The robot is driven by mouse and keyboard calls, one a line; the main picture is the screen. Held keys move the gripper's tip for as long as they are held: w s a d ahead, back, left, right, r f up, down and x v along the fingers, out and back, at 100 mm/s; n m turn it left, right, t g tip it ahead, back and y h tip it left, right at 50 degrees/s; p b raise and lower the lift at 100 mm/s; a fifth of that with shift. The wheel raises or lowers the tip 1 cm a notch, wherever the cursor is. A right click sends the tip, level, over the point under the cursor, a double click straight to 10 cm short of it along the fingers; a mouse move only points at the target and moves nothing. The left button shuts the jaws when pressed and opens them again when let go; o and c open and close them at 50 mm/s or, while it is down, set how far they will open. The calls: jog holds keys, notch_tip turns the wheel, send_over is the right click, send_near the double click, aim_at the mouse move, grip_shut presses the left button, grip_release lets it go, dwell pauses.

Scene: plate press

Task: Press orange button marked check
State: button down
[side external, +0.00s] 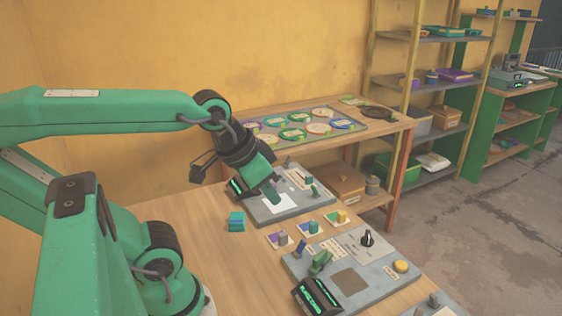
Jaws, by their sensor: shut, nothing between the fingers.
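An orange-yellow round button (401,266) sits at the right end of the nearer grey panel (376,291). Its marking is too small to read. My gripper (276,199) is shut and empty, pointing down over the farther grey panel (309,208), well to the left of and beyond the button. Its tips are close above that panel or touching it; I cannot tell which. The gripper hides part of the farther panel.
The nearer panel also carries a black knob (367,238), a green lever (320,262) and a dark display (317,296). Teal blocks (236,221) and small coloured cards (308,227) lie on the wooden table. A side table (399,124) with round plates stands behind.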

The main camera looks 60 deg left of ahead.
jog(key=shift+w, duration=0.1)
jog(key=w+a+f+n+t+y, duration=0.1)
jog(key=w+a+n+y, duration=0.2)
jog(key=w+a+n, duration=0.95)
jog(key=w+a+f+n+y, duration=0.1)
jog(key=a+f, duration=0.2)
jog(key=a, duration=0.6)
jog(key=w+a+f+n+y, duration=0.1)
jog(key=a+f+n, duration=0.1)
jog(key=a, duration=0.7)
jog(key=w+a+f+n+y, duration=0.1)
jog(key=a+f, duration=0.4)
jog(key=a, duration=0.5)
jog(key=shift+w+n+y, duration=0.3)
jog(key=shift+n, duration=0.25)
jog(key=shift+f, duration=0.25)
jog(key=shift+f, duration=4.25)
